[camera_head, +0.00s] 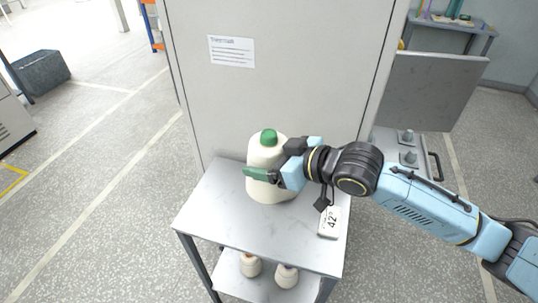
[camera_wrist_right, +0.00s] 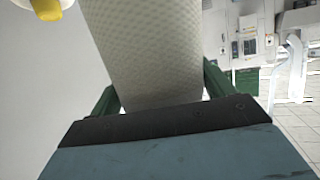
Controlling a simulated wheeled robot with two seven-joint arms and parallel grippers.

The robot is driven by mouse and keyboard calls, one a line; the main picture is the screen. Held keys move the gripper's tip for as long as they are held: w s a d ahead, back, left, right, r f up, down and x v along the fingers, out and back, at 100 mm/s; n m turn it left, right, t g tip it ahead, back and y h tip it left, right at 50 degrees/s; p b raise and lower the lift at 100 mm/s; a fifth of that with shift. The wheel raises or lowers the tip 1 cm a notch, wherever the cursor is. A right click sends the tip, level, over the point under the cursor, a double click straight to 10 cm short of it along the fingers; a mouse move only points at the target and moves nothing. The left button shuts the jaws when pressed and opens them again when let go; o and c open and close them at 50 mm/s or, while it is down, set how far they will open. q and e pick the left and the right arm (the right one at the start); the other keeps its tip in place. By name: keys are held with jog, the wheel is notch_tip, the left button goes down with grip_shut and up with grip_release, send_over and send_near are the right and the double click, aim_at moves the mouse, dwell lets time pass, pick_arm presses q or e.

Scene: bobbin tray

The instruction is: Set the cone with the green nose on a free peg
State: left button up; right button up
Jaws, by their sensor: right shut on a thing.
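The cone with the green nose (camera_head: 262,154) is a cream, upright body at the middle of the small grey table (camera_head: 210,203). My right gripper (camera_head: 270,174) reaches in from the right and is shut around its side. In the right wrist view the cone's textured body (camera_wrist_right: 150,50) fills the space between the green fingers. Whether its base touches the tabletop I cannot tell. Two grey pegs, a far one (camera_head: 406,137) and a near one (camera_head: 408,158), stand bare on a tray (camera_head: 385,140) at the right, partly hidden by my arm. My left gripper is out of view.
Two more cones, a left one (camera_head: 251,267) and a right one (camera_head: 287,277), stand on the table's lower shelf. A label tag marked 42 (camera_head: 329,222) lies at the table's right side. A tall grey cabinet (camera_head: 290,90) stands behind. A yellow-tipped thing (camera_wrist_right: 46,9) shows in the wrist view.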

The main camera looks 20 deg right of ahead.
aim_at(269, 132)
notch_tip(269, 132, up, 9)
jog(key=p, duration=0.9)
jog(key=shift+r, duration=1.3)
jog(key=shift+f, duration=0.1)
